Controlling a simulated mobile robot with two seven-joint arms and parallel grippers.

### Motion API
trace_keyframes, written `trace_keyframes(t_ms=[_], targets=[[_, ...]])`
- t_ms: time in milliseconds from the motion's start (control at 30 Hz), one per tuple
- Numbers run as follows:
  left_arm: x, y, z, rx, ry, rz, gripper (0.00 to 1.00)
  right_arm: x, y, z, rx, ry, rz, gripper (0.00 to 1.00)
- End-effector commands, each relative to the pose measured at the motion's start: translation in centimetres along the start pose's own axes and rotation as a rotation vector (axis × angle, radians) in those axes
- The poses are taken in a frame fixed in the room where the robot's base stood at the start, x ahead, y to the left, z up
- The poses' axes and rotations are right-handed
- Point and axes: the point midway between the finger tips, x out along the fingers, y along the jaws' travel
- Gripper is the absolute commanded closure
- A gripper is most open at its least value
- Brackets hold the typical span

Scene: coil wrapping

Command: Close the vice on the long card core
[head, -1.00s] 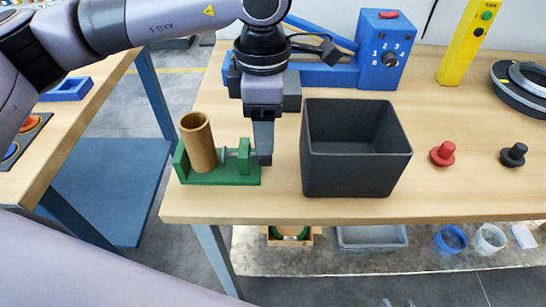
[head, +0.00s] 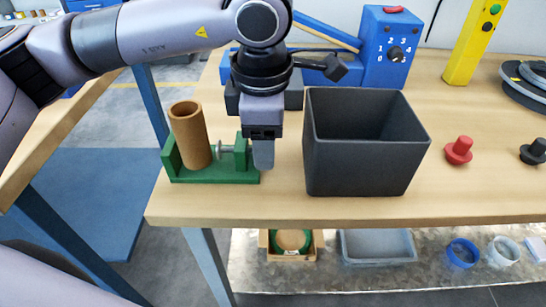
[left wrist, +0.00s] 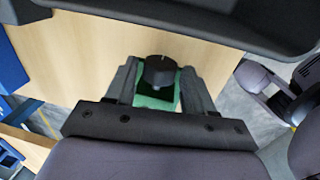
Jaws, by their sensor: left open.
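The green vice (head: 215,177) sits at the front left of the bench, and the brown card core (head: 191,135) stands in it, leaning slightly left. A small grey pressing plate on a screw (head: 222,150) is close to the core's right side. I cannot tell whether it touches the core. My left gripper (head: 263,155) points down at the vice's right end. In the left wrist view the open fingers (left wrist: 158,85) are on either side of a black knob (left wrist: 158,70), with green vice body (left wrist: 155,102) behind it. My right gripper is not in view.
A dark open bin (head: 365,165) stands close to the right of my left gripper. A red knob-shaped piece (head: 458,150) and a black one (head: 534,151) are further right. A blue machine with a dial (head: 390,50) is behind. The bench's front edge (head: 300,217) is near the vice.

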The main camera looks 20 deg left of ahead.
Motion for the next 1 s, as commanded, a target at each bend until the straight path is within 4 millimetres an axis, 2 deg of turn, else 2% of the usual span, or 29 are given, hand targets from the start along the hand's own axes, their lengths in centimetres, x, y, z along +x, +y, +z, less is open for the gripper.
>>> trace_keyframes(t_ms=[33, 100, 533, 867, 1000], targets=[[0.5, -0.2, 0.0, 0.002, -0.001, 0.029, 0.47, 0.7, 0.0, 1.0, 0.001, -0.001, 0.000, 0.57], [0.3, -0.2, 0.0, 0.001, -0.001, 0.054, 0.47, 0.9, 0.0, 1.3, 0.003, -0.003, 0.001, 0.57], [0.2, -0.2, 0.0, 0.001, -0.001, 0.083, 0.47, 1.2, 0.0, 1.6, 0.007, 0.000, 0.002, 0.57], [0.5, -0.7, 0.0, 0.001, -0.001, 0.256, 0.47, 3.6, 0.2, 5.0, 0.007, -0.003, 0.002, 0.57], [0.1, -0.7, 0.0, -0.001, -0.001, 0.272, 0.47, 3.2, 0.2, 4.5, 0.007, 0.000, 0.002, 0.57]])
